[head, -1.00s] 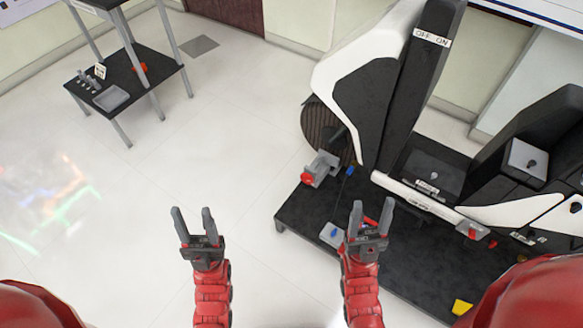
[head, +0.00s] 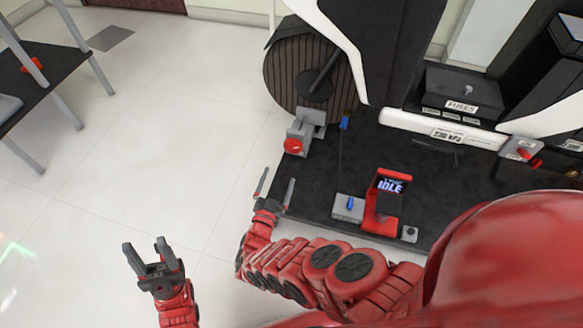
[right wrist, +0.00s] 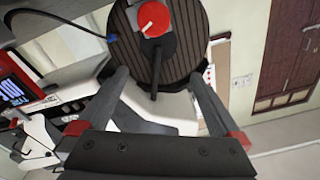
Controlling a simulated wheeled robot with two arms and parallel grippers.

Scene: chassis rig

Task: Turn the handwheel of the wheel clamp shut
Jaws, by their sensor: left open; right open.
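The wheel clamp (head: 309,126) is a grey block at the left edge of the black platform, in front of the large ribbed wheel (head: 302,82). Its red round handwheel (head: 293,146) faces toward me. In the right wrist view the red handwheel (right wrist: 155,19) is at the top centre, ahead of the fingers and apart from them. My right gripper (head: 275,188) is open and empty, a little nearer to me than the handwheel. Its two fingers also show in the right wrist view (right wrist: 160,92). My left gripper (head: 147,252) is open and empty over the floor at lower left.
The black platform (head: 229,196) holds a red device reading IDLE (head: 383,203), a grey block with a blue knob (head: 349,206) and a blue-ended cable (head: 345,122). A fuse box (head: 464,92) stands at the back right. A dark side table (head: 45,77) is at far left; the floor between is clear.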

